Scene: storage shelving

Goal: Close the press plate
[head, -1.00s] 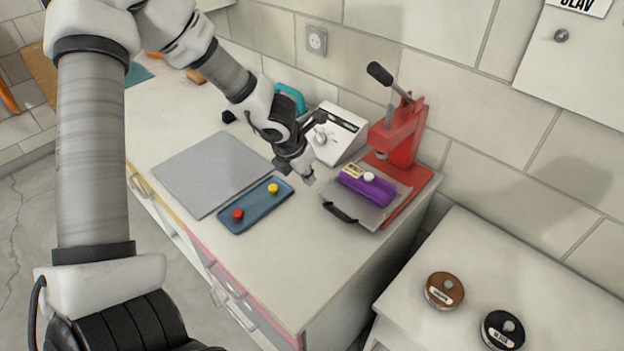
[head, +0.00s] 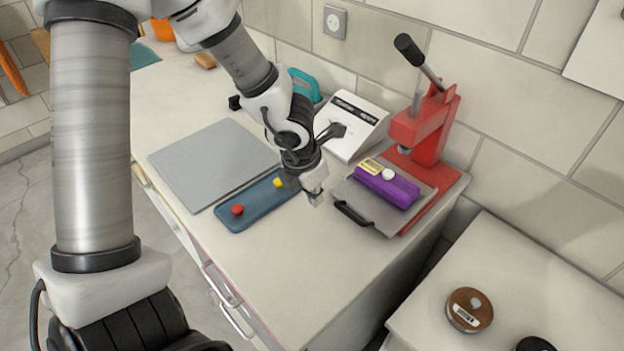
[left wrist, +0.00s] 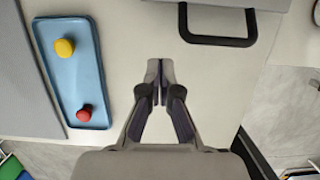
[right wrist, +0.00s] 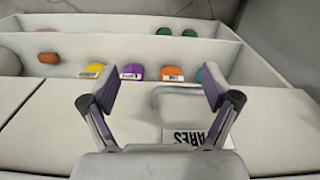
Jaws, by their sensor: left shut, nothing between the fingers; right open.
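The red press (head: 427,130) stands at the right end of the counter, its black-knobbed lever (head: 409,48) raised. A grey plate (head: 408,217) with a black handle (head: 352,213) lies at its base, sticking out toward the front. A purple block (head: 388,185) with a yellow label and white knob lies on the plate. My left gripper (head: 316,200) is shut and empty, just left of the handle and above the counter. In the left wrist view its fingertips (left wrist: 160,72) are apart from the handle (left wrist: 218,40). My right gripper (right wrist: 155,95) shows only in the right wrist view, open and empty.
A blue tray (head: 262,207) with a red and a yellow knob lies left of the gripper, beside a grey mat (head: 212,162). A white device (head: 354,125) stands behind. The right wrist view shows an open drawer (right wrist: 130,48) with several coloured pieces.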

